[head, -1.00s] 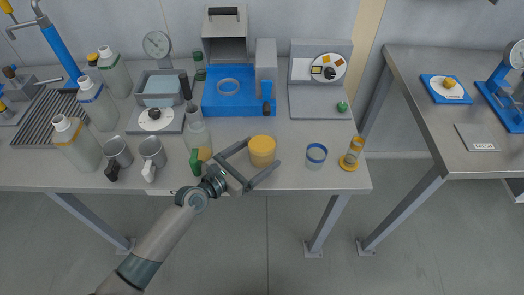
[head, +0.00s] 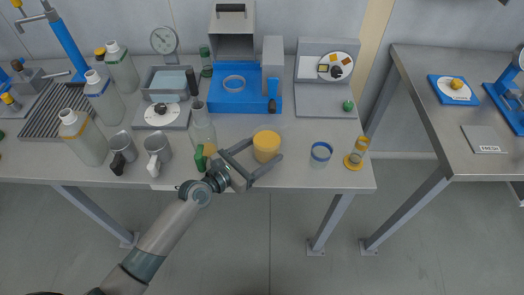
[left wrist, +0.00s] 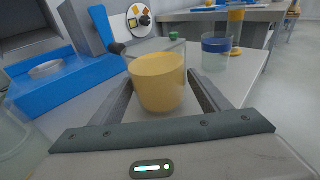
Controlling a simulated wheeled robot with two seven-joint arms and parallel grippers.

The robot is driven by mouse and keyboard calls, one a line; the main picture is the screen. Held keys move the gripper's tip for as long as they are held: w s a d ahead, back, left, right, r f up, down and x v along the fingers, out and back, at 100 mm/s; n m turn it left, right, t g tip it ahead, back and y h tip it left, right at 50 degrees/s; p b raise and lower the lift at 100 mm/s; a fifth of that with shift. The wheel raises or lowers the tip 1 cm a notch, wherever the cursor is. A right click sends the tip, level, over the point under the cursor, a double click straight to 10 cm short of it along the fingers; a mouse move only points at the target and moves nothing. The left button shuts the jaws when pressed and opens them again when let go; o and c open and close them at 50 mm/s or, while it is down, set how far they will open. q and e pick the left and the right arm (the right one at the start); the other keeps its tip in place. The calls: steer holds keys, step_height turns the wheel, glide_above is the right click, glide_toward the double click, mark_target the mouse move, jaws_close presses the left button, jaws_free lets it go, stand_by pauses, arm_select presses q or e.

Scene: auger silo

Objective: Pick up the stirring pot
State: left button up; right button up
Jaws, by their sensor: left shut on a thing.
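A yellow pot (head: 267,145) is near the front edge of the long table. I take it to be the stirring pot, as no label shows. My left gripper (head: 266,149) reaches in from the front left, with one finger on each side of the pot, and is shut on it. In the left wrist view the yellow pot (left wrist: 158,82) is upright between the fingers, and a dark knob shows at its upper left. I cannot tell whether its base touches the table. My right gripper is not in view.
A clear flask (head: 202,132) and a green object stand left of the gripper. A blue machine (head: 246,93) is behind. The table front edge is close.

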arm_select(q)
steer(key=shift+r+p, duration=0.35)
steer(key=shift+r, duration=1.4)
steer(key=s+d+r, duration=0.5)
steer(key=d+r, duration=0.1)
steer(key=d, duration=0.4)
steer(key=shift+s+r, duration=0.25)
steer(key=shift+r, duration=0.1)
steer(key=shift+d, duration=0.15)
glide_above(256, 148)
steer(key=f+v, duration=0.1)
steer(key=v, duration=0.4)
steer(key=s+a+r+m+g+h, duration=0.1)
steer(key=s+a+r, duration=0.1)
steer(key=a+r, duration=0.2)
steer(key=s+a+r, duration=0.1)
steer(key=a+r, duration=0.4)
steer(key=a, duration=0.5)
steer(key=shift+s+m+g+h, duration=0.35)
steer(key=shift+m+g+h, duration=0.05)
steer(key=shift+r, duration=0.1)
